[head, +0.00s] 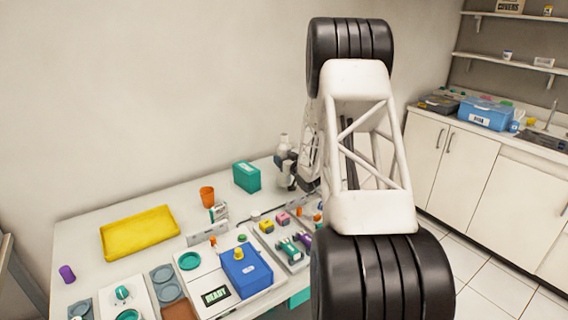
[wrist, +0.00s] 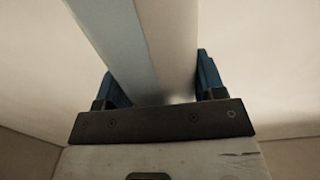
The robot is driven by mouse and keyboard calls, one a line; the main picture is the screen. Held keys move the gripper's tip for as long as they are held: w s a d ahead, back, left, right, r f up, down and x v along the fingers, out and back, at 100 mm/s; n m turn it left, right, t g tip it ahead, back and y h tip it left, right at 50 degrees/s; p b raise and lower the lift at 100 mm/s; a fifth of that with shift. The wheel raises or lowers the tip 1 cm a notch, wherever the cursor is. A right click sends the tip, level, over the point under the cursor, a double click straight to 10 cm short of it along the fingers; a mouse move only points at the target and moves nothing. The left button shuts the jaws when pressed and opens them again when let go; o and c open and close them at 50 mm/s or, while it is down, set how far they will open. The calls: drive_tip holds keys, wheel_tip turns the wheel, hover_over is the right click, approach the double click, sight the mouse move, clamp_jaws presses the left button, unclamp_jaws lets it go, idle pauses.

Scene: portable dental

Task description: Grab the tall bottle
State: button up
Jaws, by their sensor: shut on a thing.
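A tall pale bottle (head: 283,143) shows at the back of the table in the head view, its lower part hidden by my gripper (head: 289,168). In the wrist view my gripper (wrist: 161,84) has its blue fingers on either side of a long white and grey body (wrist: 140,38), which looks like the bottle. The jaws are shut on it. It runs up and out of the top of the wrist picture. I cannot tell whether its base touches the table.
A green box (head: 247,177), an orange cup (head: 207,196) and a yellow tray (head: 139,232) stand left of my gripper. A blue box (head: 247,272) and several small items fill the front. My arm hides the table's right side. The wall is close behind.

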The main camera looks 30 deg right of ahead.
sight(287, 145)
drive_tip(key=shift+r, duration=3.35)
